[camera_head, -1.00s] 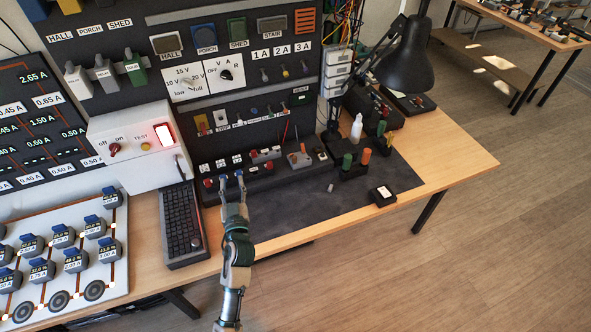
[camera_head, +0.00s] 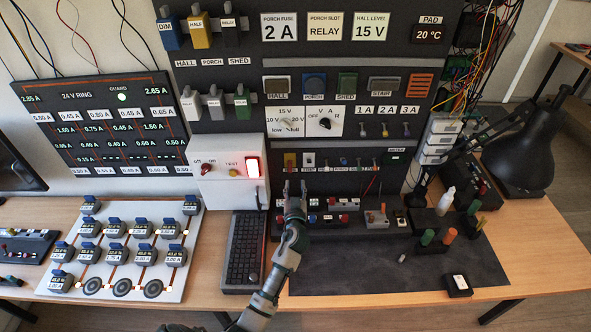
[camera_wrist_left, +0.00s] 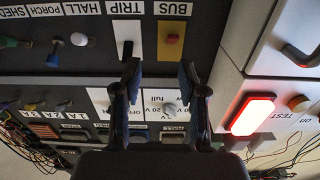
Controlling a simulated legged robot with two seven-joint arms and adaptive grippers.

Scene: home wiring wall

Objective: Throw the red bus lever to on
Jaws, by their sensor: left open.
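The bus lever is a small red-tipped knob on a yellow plate (camera_head: 290,160) low on the dark wall panel. In the left wrist view, which is upside down, the red knob (camera_wrist_left: 172,39) stands on its yellow plate beneath the BUS label. My left gripper (camera_head: 294,186) is open and empty, its fingers pointing up at the panel just below this plate. In the wrist view the left gripper's fingertips (camera_wrist_left: 159,72) are apart and short of the knob, which lies between their lines, nearer the right finger. My right gripper is not in view.
A white plate with a black TRIP lever (camera_wrist_left: 127,50) sits beside the yellow one. A white box with a lit red switch (camera_head: 252,167) stands left of the gripper. Terminal blocks (camera_head: 328,220) and a keyboard (camera_head: 243,252) are close by. The dark mat (camera_head: 380,272) is mostly clear.

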